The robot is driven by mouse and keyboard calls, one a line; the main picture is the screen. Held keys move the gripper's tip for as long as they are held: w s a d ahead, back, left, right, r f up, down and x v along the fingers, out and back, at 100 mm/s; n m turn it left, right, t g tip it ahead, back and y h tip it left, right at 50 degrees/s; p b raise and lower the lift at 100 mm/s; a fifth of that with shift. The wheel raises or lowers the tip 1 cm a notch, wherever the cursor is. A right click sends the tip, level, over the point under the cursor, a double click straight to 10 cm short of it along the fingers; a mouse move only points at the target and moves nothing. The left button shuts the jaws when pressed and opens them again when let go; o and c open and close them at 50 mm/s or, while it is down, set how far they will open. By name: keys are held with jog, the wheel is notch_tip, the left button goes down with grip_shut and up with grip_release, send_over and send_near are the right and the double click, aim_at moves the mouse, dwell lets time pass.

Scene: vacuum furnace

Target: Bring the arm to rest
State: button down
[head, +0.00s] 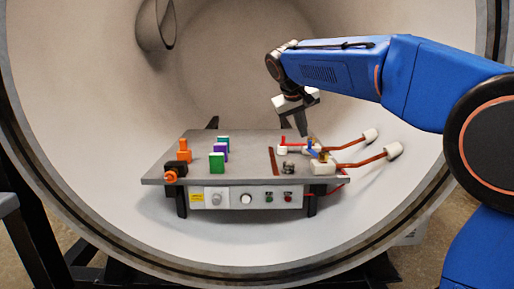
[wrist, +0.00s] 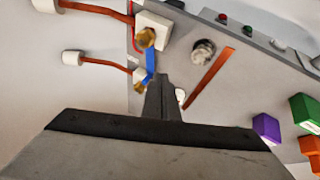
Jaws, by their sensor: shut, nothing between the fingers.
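My gripper (head: 301,125) is shut and empty. In the head view it points down above the right part of the grey bench plate (head: 245,150), at the end of my blue arm. In the wrist view the closed fingers (wrist: 161,88) reach toward the plate, with the blue piece and a brass fitting just beyond and beside them. I cannot tell the exact gap between the fingertips and the plate. My arm reaches in from the right through the round opening of the furnace chamber.
Green (head: 217,163), purple (head: 221,151) and orange (head: 184,151) blocks stand on the plate's left half. White connectors (head: 323,167) with red-brown cables (head: 361,161) lie at its right. The chamber rim (head: 22,150) surrounds the bench. Open space lies above the plate's left side.

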jog(key=s+d+f+y, duration=0.1)
jog(key=s+d+f, duration=0.2)
jog(key=s, duration=0.5)
jog(key=s+d+f, duration=0.3)
jog(key=s+d, duration=0.1)
jog(key=s, duration=0.3)
jog(key=s+d+f+y, duration=0.1)
jog(key=s+d+f, duration=0.2)
jog(key=s, duration=0.5)
jog(key=s+d+f+m+y, duration=0.1)
jog(key=s+f, duration=1.6)
jog(key=s, duration=0.2)
jog(key=shift+s+d+m+g+y, duration=0.25)
jog(key=shift+d+m+g+y, duration=0.05)
jog(key=shift+d+m, duration=0.1)
